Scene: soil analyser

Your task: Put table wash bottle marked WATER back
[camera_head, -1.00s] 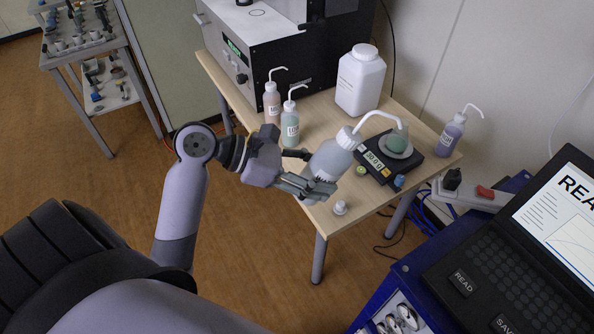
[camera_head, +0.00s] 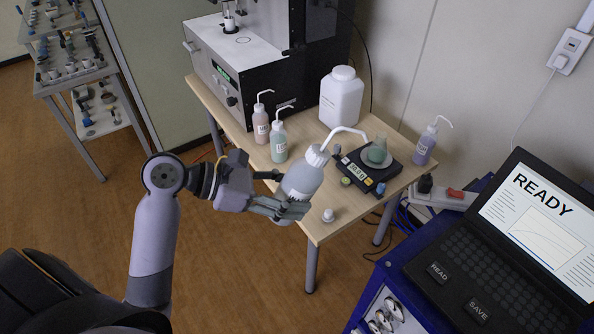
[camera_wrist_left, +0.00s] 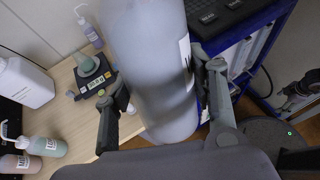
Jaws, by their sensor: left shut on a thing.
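My left gripper (camera_head: 281,199) is shut on a whitish wash bottle (camera_head: 303,178) with a white cap and a bent spout. The bottle is tilted and held above the front edge of the wooden table (camera_head: 335,227). In the left wrist view the same bottle (camera_wrist_left: 155,75) stands large between the two fingers of the left gripper (camera_wrist_left: 163,100). Part of its label shows at its right side, but I cannot read it. My right gripper is in neither view.
The table carries a pink bottle (camera_head: 261,127), a green bottle (camera_head: 278,144), a purple bottle (camera_head: 425,148), a large white jug (camera_head: 341,98), a scale (camera_head: 368,173) with a beaker, and a small white object (camera_head: 328,215). A laptop (camera_head: 470,260) stands at right on a blue cart.

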